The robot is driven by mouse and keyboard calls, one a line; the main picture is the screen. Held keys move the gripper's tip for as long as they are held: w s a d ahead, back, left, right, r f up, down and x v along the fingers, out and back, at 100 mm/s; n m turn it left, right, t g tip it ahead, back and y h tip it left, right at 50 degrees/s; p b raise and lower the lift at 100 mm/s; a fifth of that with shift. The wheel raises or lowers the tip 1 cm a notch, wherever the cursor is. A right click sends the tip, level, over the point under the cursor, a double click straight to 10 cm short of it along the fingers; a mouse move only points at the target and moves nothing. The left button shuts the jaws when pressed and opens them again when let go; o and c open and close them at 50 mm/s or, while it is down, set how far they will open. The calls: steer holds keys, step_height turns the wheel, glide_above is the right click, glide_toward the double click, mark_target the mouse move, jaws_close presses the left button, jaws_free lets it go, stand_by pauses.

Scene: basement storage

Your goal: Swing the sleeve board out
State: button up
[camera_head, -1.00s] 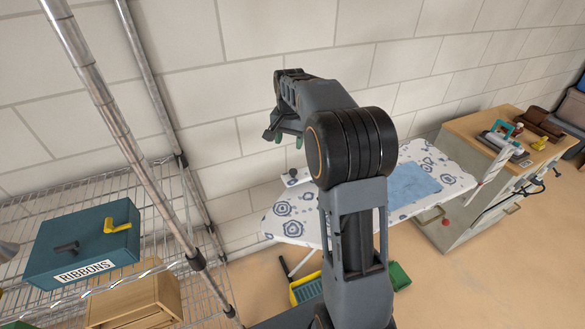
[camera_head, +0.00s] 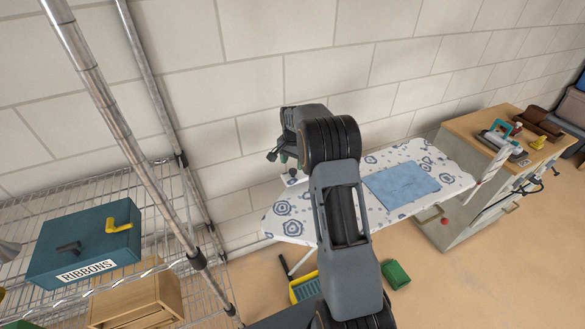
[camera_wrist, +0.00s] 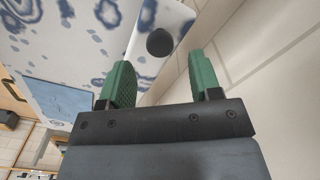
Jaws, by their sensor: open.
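The ironing board (camera_head: 292,222), white with blue-grey rings, stands along the wall. At its far left edge a small white piece, seemingly the sleeve board (camera_head: 291,181), shows with a dark round knob (camera_head: 292,172). In the wrist view the sleeve board (camera_wrist: 147,68) has a white, blue-patterned surface, and its black knob (camera_wrist: 160,43) appears between my green fingertips, a little beyond them. My gripper (camera_head: 285,159) is open and empty, above the knob. It also shows in the wrist view (camera_wrist: 160,62). My arm hides part of the ironing board.
A folded blue cloth (camera_head: 402,185) lies on the ironing board. A wooden-topped cabinet (camera_head: 470,128) stands at right. At left, a wire shelf (camera_head: 60,198) with metal posts holds a teal RIBBONS box (camera_head: 82,248).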

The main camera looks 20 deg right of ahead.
mark_target(293, 170)
steer(key=shift+f, duration=1.8)
steer(key=shift+c, duration=0.5)
jaws_close()
